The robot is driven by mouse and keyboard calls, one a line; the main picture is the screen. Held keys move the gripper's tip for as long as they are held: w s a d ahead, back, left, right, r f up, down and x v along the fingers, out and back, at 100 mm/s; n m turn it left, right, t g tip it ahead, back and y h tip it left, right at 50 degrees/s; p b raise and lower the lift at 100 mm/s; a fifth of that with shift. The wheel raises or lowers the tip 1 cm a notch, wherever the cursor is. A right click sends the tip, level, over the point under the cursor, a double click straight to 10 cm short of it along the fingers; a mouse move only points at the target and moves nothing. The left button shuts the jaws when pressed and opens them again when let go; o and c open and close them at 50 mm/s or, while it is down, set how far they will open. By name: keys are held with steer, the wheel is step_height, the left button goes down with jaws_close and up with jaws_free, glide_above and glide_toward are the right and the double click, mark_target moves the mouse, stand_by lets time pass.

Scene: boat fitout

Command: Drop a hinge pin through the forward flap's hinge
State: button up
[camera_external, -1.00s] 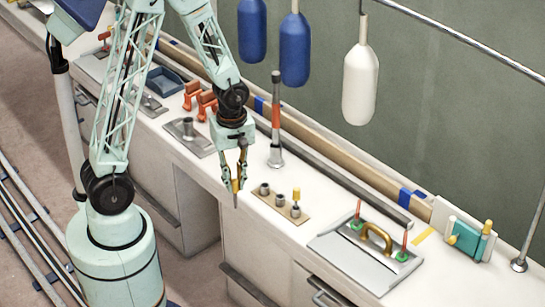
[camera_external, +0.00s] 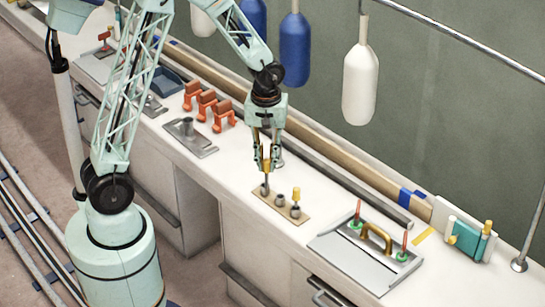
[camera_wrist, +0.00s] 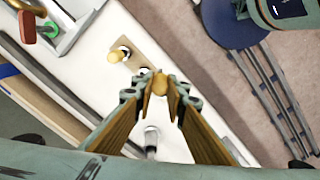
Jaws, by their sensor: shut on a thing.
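My gripper (camera_external: 266,165) is shut on a yellow-headed pin (camera_wrist: 159,86), held upright over the tan holder plate (camera_external: 268,208) on the bench. The pin's grey shank points down at the plate's left socket; I cannot tell whether its tip is inside. The plate's middle socket (camera_external: 280,196) looks empty. A second yellow-headed pin (camera_external: 296,195) stands in the right socket, and shows in the wrist view (camera_wrist: 117,56). A grey flap panel (camera_external: 350,260) with a brass handle (camera_external: 376,238) lies to the right. I cannot tell which flap is forward.
Orange brackets (camera_external: 207,104) and a grey plate with a post (camera_external: 188,132) stand left of my gripper. A teal block (camera_external: 468,241) sits at the far right. A long dark rail (camera_external: 345,180) runs along the back. Blue and white fenders (camera_external: 360,85) hang above the bench.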

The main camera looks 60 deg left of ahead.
steer(key=w+r+m, duration=0.5)
steer(key=w, duration=0.4)
steer(key=w+r+m, duration=0.5)
steer(key=w, duration=0.4)
steer(key=shift+r+m, duration=0.35)
steer(key=shift+m, duration=0.05)
steer(key=shift+d, duration=0.25)
